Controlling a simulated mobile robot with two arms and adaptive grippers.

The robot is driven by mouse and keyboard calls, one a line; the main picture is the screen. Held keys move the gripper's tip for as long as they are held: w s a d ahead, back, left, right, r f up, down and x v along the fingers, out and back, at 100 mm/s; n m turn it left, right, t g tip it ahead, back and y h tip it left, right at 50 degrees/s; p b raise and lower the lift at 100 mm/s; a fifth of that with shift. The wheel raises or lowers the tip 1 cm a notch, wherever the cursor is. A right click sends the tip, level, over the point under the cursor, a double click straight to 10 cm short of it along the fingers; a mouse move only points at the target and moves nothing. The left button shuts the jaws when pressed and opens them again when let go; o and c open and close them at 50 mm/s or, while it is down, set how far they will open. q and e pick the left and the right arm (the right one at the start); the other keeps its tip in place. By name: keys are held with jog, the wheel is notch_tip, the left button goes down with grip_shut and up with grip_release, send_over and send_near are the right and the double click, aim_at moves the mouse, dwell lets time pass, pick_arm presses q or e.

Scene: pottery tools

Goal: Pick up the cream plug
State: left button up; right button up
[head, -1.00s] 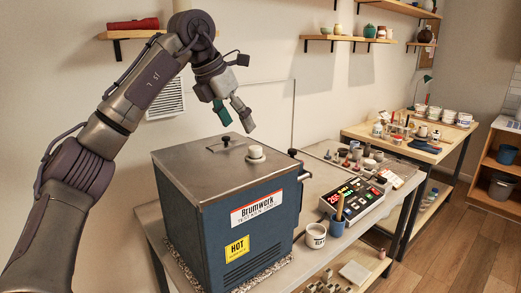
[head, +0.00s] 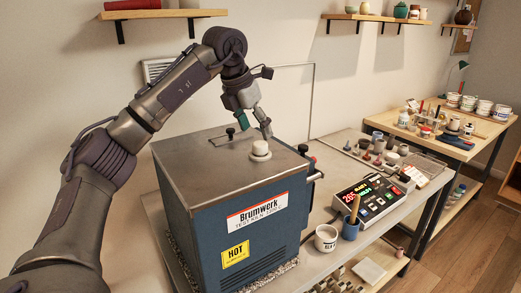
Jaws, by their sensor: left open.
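The cream plug (head: 260,150) sits upright on the grey metal lid of the blue kiln (head: 240,225), near the lid's right side. It looks like a short round knob on a wider base. My left gripper (head: 256,127) is open and empty, just above and slightly left of the plug, pointing down. One finger shows green and the other grey. I cannot tell whether either finger touches the plug. My right gripper is not in view.
A small black knob (head: 230,133) stands on the lid left of the plug. A controller with a lit display (head: 367,198), a white cup (head: 326,238) and a blue cup with a brush (head: 350,228) stand right of the kiln. Small pots crowd the bench behind.

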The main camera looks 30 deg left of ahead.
aim_at(260, 143)
pick_arm(q)
jog(key=shift+w+d+f+p, duration=0.15)
jog(key=shift+f+p, duration=0.3)
jog(key=shift+f, duration=0.25)
jog(key=p+x, duration=0.1)
jog(key=x, duration=0.2)
jog(key=shift+f, duration=0.4)
jog(key=shift+d, duration=0.1)
jog(key=c, duration=1.2)
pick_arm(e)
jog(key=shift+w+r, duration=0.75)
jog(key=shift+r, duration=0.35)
